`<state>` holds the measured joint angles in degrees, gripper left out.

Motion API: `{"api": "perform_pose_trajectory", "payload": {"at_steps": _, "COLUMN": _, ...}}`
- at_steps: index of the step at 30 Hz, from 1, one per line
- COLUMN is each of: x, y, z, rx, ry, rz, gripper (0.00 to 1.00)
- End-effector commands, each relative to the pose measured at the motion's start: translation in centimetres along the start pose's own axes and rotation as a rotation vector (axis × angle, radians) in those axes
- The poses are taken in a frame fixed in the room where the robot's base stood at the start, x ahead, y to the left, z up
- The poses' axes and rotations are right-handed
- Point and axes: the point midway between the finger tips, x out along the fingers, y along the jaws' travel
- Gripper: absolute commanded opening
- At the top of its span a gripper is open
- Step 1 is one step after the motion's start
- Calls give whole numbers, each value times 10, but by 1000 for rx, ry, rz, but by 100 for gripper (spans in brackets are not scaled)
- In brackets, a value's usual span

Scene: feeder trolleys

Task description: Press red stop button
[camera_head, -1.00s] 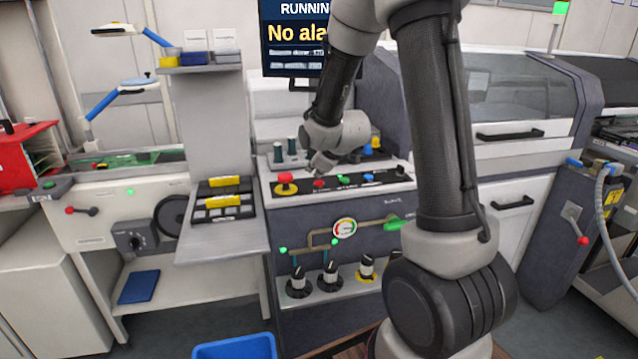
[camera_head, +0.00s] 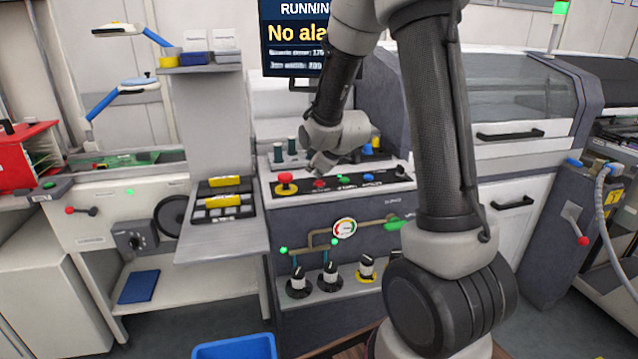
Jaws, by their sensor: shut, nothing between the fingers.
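A black control panel (camera_head: 355,188) runs along the front top of the dark grey machine. At its left end is a large red mushroom button (camera_head: 286,175) on a yellow base. A small flat red button (camera_head: 319,183) sits to its right. My gripper (camera_head: 320,166) appears as a small grey tip below my wrist, just above and behind the small red button in the picture. It is shut and empty. Its fingers are small and partly hidden by the wrist, and I cannot tell whether they touch the panel.
A monitor (camera_head: 295,40) reading "RUNNING" hangs above. A pressure gauge (camera_head: 344,228) and black knobs are below. A blue bin (camera_head: 235,346) stands in front.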

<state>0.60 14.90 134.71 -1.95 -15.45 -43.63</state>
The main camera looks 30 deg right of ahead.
Motion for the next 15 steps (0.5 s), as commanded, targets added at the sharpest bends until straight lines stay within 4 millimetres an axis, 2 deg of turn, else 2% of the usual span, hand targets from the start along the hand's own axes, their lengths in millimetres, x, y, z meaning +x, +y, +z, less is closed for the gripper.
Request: {"api": "perform_pose_trajectory", "payload": {"at_steps": 15, "x": 6, "y": -4, "z": 4, "rx": 0, "ry": 0, "rz": 0, "gripper": 0}}
